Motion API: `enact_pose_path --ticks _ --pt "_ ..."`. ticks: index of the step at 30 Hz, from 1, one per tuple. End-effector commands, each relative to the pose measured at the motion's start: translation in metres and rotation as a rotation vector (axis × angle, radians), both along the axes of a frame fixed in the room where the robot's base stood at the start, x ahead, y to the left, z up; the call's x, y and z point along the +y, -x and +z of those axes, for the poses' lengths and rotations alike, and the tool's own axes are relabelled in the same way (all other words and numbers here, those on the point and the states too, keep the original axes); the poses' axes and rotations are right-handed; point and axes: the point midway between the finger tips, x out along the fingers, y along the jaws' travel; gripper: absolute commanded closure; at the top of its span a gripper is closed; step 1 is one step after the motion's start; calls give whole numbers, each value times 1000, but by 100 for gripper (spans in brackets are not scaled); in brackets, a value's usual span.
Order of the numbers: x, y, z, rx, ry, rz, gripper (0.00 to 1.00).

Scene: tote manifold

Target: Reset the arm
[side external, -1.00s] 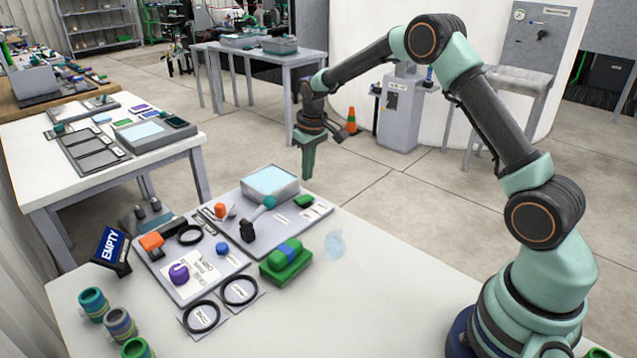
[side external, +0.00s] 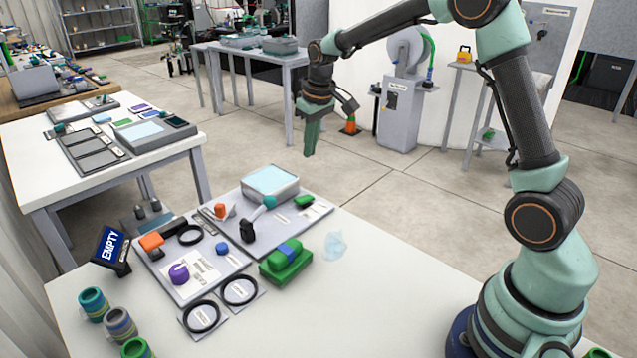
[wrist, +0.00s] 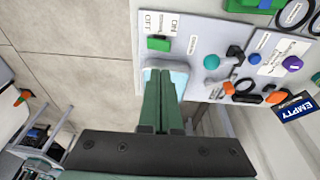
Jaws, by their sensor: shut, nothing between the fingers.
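My gripper (side external: 311,139) is raised in the air past the far edge of the white table, in the upper middle of the side view. It points down, and its green fingers are together with nothing between them. In the wrist view the closed fingers (wrist: 162,95) reach up the middle of the picture. They cover part of the tray with the light blue top, which lies well below them.
On the white table (side external: 400,300) are a blue-topped tray (side external: 271,183), a green block with a blue band (side external: 286,262), a purple knob (side external: 179,274), black rings (side external: 240,290), an EMPTY sign (side external: 110,248) and several ribbed cylinders (side external: 93,304).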

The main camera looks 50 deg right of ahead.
Motion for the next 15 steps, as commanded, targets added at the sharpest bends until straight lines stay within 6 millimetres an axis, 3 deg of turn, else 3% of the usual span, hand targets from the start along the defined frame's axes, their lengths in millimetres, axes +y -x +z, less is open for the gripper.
enact_pose_path --ticks 1,6,15 --pt "6 10 16 -21 1 2 100" --pt "23 47 52 -71 1 3 100" --pt "48 120 89 -161 -6 5 100"
